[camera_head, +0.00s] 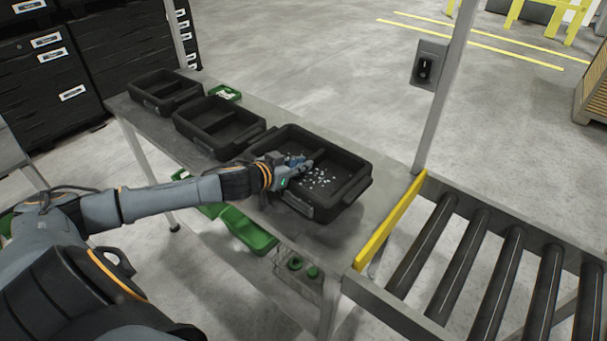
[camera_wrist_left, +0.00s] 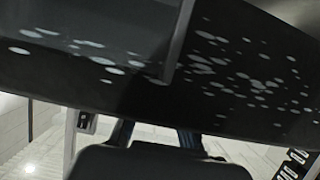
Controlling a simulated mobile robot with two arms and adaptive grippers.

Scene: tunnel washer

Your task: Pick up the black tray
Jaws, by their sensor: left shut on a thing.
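The black tray (camera_head: 348,163) is at the right end of a row of similar trays on the grey table. It has a divider inside and small pale pieces scattered over its floor. My left gripper (camera_head: 304,164) reaches in over the near left side and is shut on the tray; the arm hides part of that side, and the exact gripped part is unclear. In the left wrist view the dark tray (camera_wrist_left: 230,95) with its pale specks fills the upper picture. The tray appears to sit on the table. My right gripper is not in view.
Two other black trays, a middle one (camera_head: 220,122) and a far one (camera_head: 165,90), stand to the left. A small green bin (camera_head: 226,92) is behind them. A yellow edge (camera_head: 390,222) and roller conveyor (camera_head: 470,260) lie right, with a switch post (camera_head: 440,100) behind.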

